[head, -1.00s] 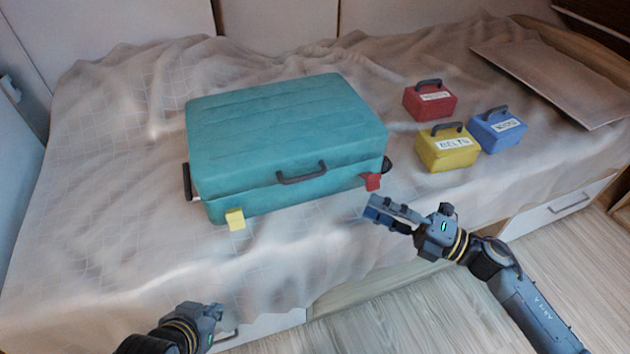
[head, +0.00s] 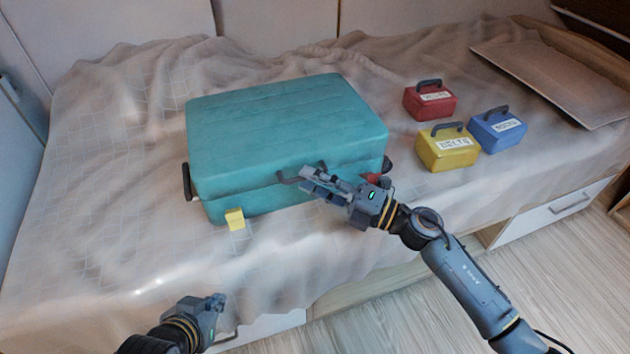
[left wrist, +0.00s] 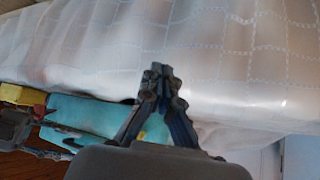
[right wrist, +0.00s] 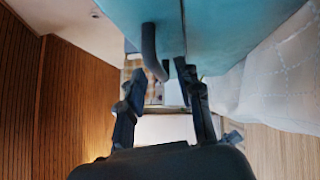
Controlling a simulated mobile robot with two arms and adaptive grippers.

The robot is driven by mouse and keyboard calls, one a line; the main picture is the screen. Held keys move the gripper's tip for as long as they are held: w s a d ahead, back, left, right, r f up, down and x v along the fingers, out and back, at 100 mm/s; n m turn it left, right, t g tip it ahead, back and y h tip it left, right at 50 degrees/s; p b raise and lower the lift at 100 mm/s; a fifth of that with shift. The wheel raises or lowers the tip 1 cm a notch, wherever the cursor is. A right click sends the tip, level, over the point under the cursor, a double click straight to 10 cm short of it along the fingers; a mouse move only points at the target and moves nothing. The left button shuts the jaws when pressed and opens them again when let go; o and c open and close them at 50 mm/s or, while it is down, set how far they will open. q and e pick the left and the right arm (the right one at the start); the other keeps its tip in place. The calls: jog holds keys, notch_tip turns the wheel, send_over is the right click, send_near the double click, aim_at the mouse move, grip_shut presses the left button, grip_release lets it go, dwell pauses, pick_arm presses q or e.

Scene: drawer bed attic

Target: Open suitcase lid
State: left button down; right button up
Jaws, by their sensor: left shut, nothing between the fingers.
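A teal suitcase (head: 280,125) lies on the bed with its lid down. Its dark handle (head: 290,178) is on the front side, and a yellow latch (head: 235,219) shows at the front left. The red latch is mostly hidden behind my right gripper. My right gripper (head: 310,182) is at the suitcase front, by the right part of the handle. In the right wrist view its fingers (right wrist: 152,80) are spread, with the handle (right wrist: 151,50) just beyond and between the tips. My left gripper (head: 218,305) is low at the bed's front edge, away from the suitcase; its fingertips (left wrist: 158,72) meet, empty.
Small red (head: 430,102), yellow (head: 446,150) and blue (head: 498,131) cases with handles stand right of the suitcase. A flat board (head: 550,80) lies at the far right. The bed's front has drawers (head: 550,213). The blanket (head: 110,230) left of the suitcase is clear.

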grip_shut()
dwell(0.3)
